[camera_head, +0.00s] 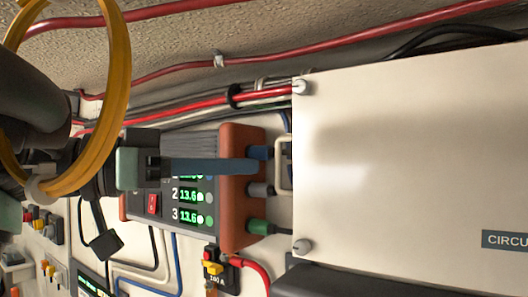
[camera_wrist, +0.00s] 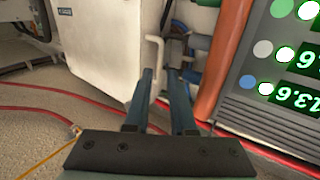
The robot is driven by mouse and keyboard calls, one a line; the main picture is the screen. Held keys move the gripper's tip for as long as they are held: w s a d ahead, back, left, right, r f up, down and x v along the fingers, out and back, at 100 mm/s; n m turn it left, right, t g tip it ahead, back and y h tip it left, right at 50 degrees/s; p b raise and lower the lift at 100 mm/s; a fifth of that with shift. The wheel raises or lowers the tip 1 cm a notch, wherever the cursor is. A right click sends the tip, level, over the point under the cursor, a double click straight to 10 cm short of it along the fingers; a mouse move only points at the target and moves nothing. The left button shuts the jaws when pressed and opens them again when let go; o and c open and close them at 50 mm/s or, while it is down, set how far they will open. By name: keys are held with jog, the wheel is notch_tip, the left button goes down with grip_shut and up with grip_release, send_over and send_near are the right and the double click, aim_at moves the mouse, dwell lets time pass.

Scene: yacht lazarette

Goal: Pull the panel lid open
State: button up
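The panel lid (camera_head: 410,165) is a large cream-white cover with a dark "CIRCU" label, at the right of the head view. It looks closed against its box. It also shows at the upper left of the wrist view (camera_wrist: 105,50). A small pale U-shaped handle (camera_head: 284,166) sits at its left edge and also shows in the wrist view (camera_wrist: 153,50). My gripper (camera_head: 259,166) points at the handle. In the wrist view its two dark blue fingers (camera_wrist: 160,76) stand apart, with the handle just past and between their tips. I cannot tell whether they touch it.
An orange-ended grey meter unit (camera_head: 240,205) with green digits stands behind and beside my fingers. Red cables (camera_head: 300,62) run above the lid. A red cable (camera_head: 253,270) and a yellow-red connector (camera_head: 213,262) sit below. A dark box (camera_head: 350,283) lies under the lid.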

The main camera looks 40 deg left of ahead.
jog(key=p+x, duration=0.1)
jog(key=x, duration=0.3)
jog(key=shift+d, duration=0.1)
grip_shut()
dwell(1.4)
